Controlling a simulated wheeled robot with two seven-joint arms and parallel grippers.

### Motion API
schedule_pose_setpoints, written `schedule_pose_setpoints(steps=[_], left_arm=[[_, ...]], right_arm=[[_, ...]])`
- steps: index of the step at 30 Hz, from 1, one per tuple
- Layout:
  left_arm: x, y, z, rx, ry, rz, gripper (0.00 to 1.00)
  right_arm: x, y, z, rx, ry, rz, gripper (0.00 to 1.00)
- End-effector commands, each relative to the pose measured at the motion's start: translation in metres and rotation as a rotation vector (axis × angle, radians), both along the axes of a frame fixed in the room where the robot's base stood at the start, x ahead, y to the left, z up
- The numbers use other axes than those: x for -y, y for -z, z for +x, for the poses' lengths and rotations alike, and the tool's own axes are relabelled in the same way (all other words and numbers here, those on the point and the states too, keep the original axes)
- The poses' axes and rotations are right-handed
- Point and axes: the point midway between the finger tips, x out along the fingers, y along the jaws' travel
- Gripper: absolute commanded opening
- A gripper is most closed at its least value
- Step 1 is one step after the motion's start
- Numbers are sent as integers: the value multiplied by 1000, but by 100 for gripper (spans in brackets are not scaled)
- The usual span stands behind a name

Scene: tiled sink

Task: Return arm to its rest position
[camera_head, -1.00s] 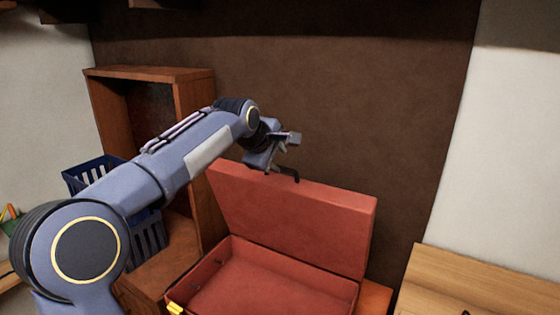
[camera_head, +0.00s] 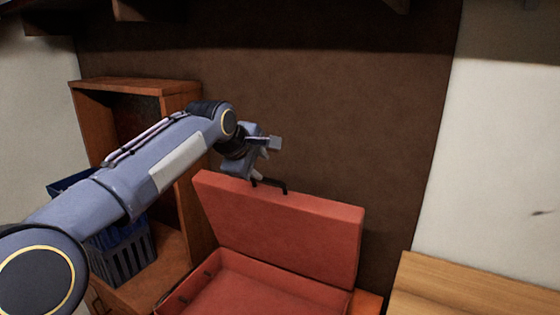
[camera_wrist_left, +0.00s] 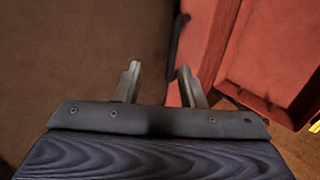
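My left arm (camera_head: 150,165) reaches in from the left in the head view, across the wooden shelf unit. Its gripper (camera_head: 264,156) is just above the raised lid of a red suitcase (camera_head: 285,225), near the lid's black handle (camera_head: 271,185). In the left wrist view the gripper's two fingers (camera_wrist_left: 158,72) stand apart with nothing clearly held between them. The handle (camera_wrist_left: 176,45) shows close to the right finger there; I cannot tell if they touch. The suitcase stands open, its lid upright. My right gripper is not in view.
A wooden shelf unit (camera_head: 190,88) stands behind my left arm, with a blue basket (camera_head: 125,258) by it. A brown wall panel (camera_head: 350,110) is behind the suitcase. A light wooden top (camera_head: 470,290) lies at the right.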

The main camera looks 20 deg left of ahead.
Motion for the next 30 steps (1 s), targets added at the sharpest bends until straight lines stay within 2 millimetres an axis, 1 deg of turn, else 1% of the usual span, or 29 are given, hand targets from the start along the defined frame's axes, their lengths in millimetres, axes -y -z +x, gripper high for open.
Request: schedule_pose_setpoints(steps=[5, 8, 11, 12, 14, 15, 17, 18, 20, 21, 24, 25, 27, 30], left_arm=[[0, 1, -2, -2, 6, 4, 36], [3, 7, -19, -15, 59, 41, 36], [12, 24, -59, -43, 188, 128, 36], [17, 35, -81, -57, 261, 174, 36], [26, 56, -117, -75, 383, 245, 36], [34, 72, -142, -85, 469, 294, 36], [46, 97, -179, -94, 600, 361, 36], [55, 114, -202, -96, 682, 400, 36], [68, 140, -233, -93, 799, 455, 36], [76, 156, -252, -88, 869, 486, 36], [94, 190, -290, -71, 1013, 548, 36], [98, 198, -298, -66, 1047, 560, 36], [107, 213, -313, -55, 1110, 586, 36], [113, 225, -325, -44, 1159, 606, 36]], right_arm=[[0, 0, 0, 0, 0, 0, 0], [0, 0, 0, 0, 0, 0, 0], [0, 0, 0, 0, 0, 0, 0], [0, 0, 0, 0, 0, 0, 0], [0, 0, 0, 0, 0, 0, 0], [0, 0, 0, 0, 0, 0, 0], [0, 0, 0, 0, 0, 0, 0], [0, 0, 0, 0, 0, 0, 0], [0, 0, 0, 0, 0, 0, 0], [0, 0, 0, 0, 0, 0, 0], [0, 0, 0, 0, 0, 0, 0], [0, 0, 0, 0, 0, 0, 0], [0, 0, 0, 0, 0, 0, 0], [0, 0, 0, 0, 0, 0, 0]])
